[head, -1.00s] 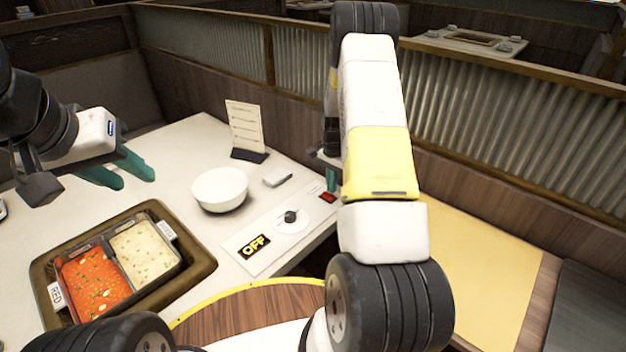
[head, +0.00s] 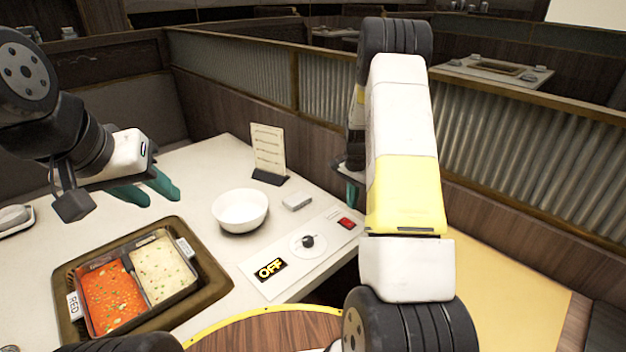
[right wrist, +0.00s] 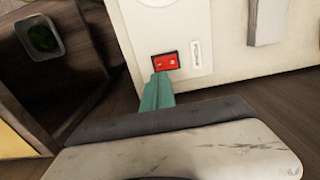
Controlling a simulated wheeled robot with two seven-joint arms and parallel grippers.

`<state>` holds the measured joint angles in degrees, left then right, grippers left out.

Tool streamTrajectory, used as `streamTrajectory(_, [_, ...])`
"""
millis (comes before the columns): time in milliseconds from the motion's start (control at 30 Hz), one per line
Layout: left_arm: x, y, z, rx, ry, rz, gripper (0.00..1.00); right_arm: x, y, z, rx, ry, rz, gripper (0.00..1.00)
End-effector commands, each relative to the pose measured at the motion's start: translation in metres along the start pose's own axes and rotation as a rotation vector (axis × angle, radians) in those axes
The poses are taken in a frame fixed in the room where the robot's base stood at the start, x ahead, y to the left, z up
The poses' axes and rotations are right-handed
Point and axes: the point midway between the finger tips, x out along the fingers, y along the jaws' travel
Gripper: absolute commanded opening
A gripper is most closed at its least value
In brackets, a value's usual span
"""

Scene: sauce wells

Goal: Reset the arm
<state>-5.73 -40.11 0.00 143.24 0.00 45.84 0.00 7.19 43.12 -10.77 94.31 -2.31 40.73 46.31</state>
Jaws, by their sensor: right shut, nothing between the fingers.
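My right gripper (right wrist: 158,92) is shut and empty, its teal fingertips close to the red switch (right wrist: 165,62) on the white control panel in the right wrist view. I cannot tell whether they touch there. In the head view the fingertips (head: 351,195) show just above the red switch (head: 346,223), apart from it, and my right arm hides most of that gripper. My left gripper (head: 158,198) hangs over the left part of the table with its teal fingers apart and nothing between them.
The control panel (head: 325,253) has a dark knob (head: 308,242) and an "OFF" display (head: 271,269). A white bowl (head: 240,211), a menu stand (head: 268,150) and a tray (head: 215,290) of red and white sauces (head: 113,296) stand on the table. A corrugated partition (head: 540,150) runs behind.

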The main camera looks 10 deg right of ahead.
Motion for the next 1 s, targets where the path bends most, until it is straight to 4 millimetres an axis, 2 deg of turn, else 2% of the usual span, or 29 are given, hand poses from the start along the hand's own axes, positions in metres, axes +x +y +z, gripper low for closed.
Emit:
streamTrajectory(67, [0.0, 0.0, 0.0, 0.0, 0.0, 0.0, 0.36, -0.004, -0.001, 0.001, -0.005, 0.001, -0.005, 0.0])
streamTrajectory(167, [0.0, 0.0, 0.0, 0.0, 0.0, 0.0, 0.36, -0.027, -0.002, 0.007, -0.035, 0.009, -0.029, 0.0])
streamTrajectory(267, [0.0, 0.0, 0.0, 0.0, 0.0, 0.0, 0.36, -0.069, -0.003, 0.023, -0.103, 0.021, -0.075, 0.0])
streamTrajectory(400, [0.0, 0.0, 0.0, 0.0, 0.0, 0.0, 0.36, -0.141, 0.006, 0.059, -0.241, 0.05, -0.154, 0.0])
streamTrajectory(467, [0.0, 0.0, 0.0, 0.0, 0.0, 0.0, 0.36, -0.169, 0.013, 0.076, -0.304, 0.066, -0.188, 0.0])
streamTrajectory(600, [0.0, 0.0, 0.0, 0.0, 0.0, 0.0, 0.36, -0.225, 0.035, 0.119, -0.455, 0.111, -0.261, 0.0])
streamTrajectory(700, [0.0, 0.0, 0.0, 0.0, 0.0, 0.0, 0.36, -0.257, 0.056, 0.152, -0.564, 0.15, -0.307, 0.0])
streamTrajectory(900, [0.0, 0.0, 0.0, 0.0, 0.0, 0.0, 0.36, -0.299, 0.106, 0.215, -0.785, 0.249, -0.388, 0.0])
streamTrajectory(1000, [0.0, 0.0, 0.0, 0.0, 0.0, 0.0, 0.36, -0.308, 0.131, 0.242, -0.888, 0.302, -0.416, 0.0])
